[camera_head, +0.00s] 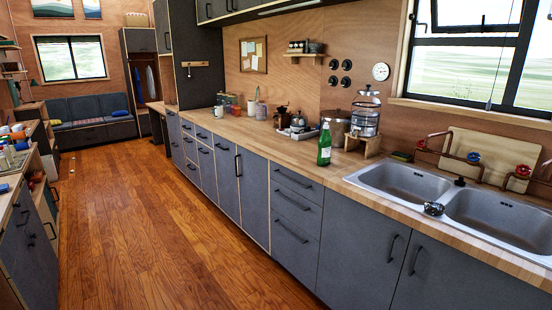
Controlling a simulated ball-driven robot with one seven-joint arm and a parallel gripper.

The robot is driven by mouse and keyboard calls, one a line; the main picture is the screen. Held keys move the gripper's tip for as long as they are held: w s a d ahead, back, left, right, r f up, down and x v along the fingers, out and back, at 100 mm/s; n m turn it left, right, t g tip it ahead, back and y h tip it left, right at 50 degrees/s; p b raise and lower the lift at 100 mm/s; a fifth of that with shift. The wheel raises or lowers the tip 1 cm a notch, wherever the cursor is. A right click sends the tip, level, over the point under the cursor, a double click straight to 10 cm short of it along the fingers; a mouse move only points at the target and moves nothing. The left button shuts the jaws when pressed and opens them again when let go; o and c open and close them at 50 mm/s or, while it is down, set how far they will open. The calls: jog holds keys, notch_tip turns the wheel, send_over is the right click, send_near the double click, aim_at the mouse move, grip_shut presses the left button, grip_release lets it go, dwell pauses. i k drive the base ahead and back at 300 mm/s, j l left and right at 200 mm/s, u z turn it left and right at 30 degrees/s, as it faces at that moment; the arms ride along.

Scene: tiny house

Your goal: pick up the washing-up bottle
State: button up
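A green bottle with a pale label (324,144) stands upright on the wooden counter (283,150), close to its front edge and left of the double sink. It is the only thing here that looks like a washing-up bottle, though its label is too small to read. My gripper is not in view.
A glass drink dispenser (366,112) on a wooden stand is right of the bottle, with a metal pot (336,127) behind. A tray with a kettle (298,123) is to the left. The double sink (455,205) is at right. The wooden floor (150,220) is clear.

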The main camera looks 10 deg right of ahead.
aim_at(325, 141)
jog(key=i+j+z, duration=0.15)
jog(key=i, duration=0.35)
jog(key=i+j+z, duration=0.15)
jog(key=i, duration=0.35)
jog(key=i+j+z, duration=0.15)
jog(key=i+j, duration=0.25)
jog(key=i, duration=0.1)
